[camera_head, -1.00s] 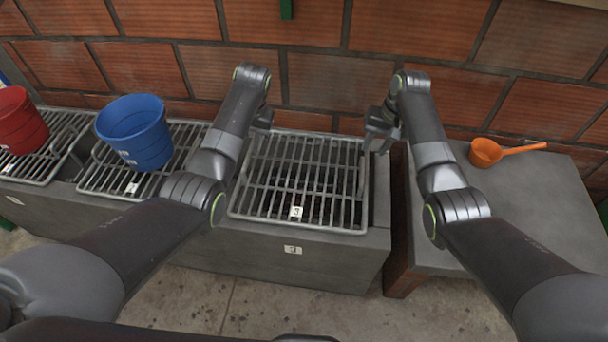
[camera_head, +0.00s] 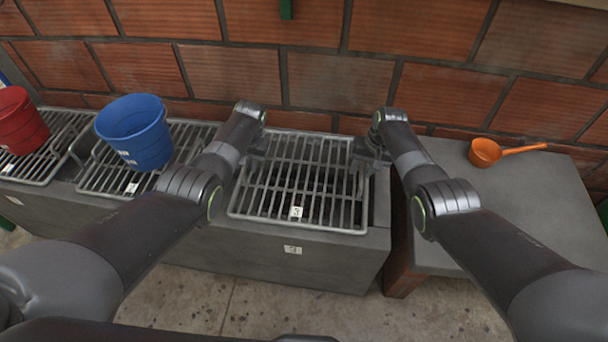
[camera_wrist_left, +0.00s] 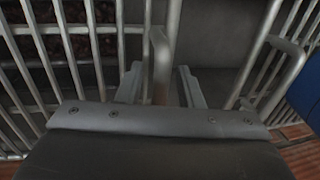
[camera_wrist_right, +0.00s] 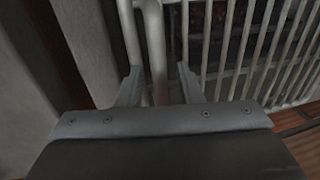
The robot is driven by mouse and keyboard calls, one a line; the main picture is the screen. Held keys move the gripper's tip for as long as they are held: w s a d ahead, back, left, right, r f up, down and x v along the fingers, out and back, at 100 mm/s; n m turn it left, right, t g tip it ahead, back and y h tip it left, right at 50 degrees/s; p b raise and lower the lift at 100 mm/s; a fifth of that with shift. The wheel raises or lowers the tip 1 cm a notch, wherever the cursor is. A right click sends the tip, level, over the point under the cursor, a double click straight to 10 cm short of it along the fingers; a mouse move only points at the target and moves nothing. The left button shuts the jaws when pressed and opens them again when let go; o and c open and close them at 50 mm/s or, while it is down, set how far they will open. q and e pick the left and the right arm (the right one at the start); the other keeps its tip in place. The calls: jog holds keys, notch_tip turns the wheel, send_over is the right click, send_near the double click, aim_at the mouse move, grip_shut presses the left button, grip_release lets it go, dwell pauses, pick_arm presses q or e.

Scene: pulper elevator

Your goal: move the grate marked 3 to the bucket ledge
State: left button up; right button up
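The grate marked 3 (camera_head: 297,212) is a grey metal grid lying over the opening of a grey trough, its number tag on the near edge. Raised handle bars stand at its left and right sides. My left gripper (camera_head: 258,148) is low at the left side; in the left wrist view its open fingers (camera_wrist_left: 158,85) straddle a handle bar (camera_wrist_left: 160,55). My right gripper (camera_head: 372,153) is low at the right side; in the right wrist view its open fingers (camera_wrist_right: 160,84) stand either side of a handle bar (camera_wrist_right: 155,45). I cannot tell whether the fingers touch the bars.
A blue bucket (camera_head: 138,130) stands on the neighbouring grate (camera_head: 105,183), and a red bucket (camera_head: 18,120) on the grate further left. A grey slab (camera_head: 530,200) at the right holds an orange dipper (camera_head: 485,152) and has free room. A brick wall (camera_head: 420,35) closes the back.

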pick_arm(q)
grip_shut()
pick_arm(e)
grip_shut()
dwell(1.0)
pick_arm(q)
jog(key=shift+w+r, duration=0.2)
pick_arm(e)
jog(key=shift+w+r, duration=0.15)
